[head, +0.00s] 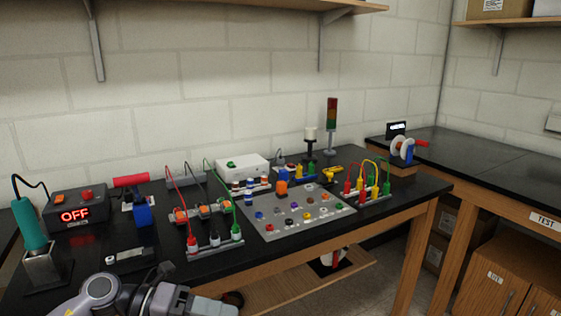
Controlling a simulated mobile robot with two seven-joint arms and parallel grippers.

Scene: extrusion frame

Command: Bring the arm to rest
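My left arm shows at the bottom left of the head view, with a grey rounded joint low in front of the bench's near edge. Its pale grey end, which looks like my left gripper (208,305), is cut by the bottom edge. I see no fingertips, so whether it is open or shut cannot be told. I see nothing held. My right arm and gripper are not in view.
A black bench (130,262) carries a grey panel with coloured knobs (297,212), plug leads in stands, a white box (243,165), a signal tower (331,125) and a soldering iron holder (42,268). A wooden lower shelf (300,288) lies under it. A second bench (490,165) stands right.

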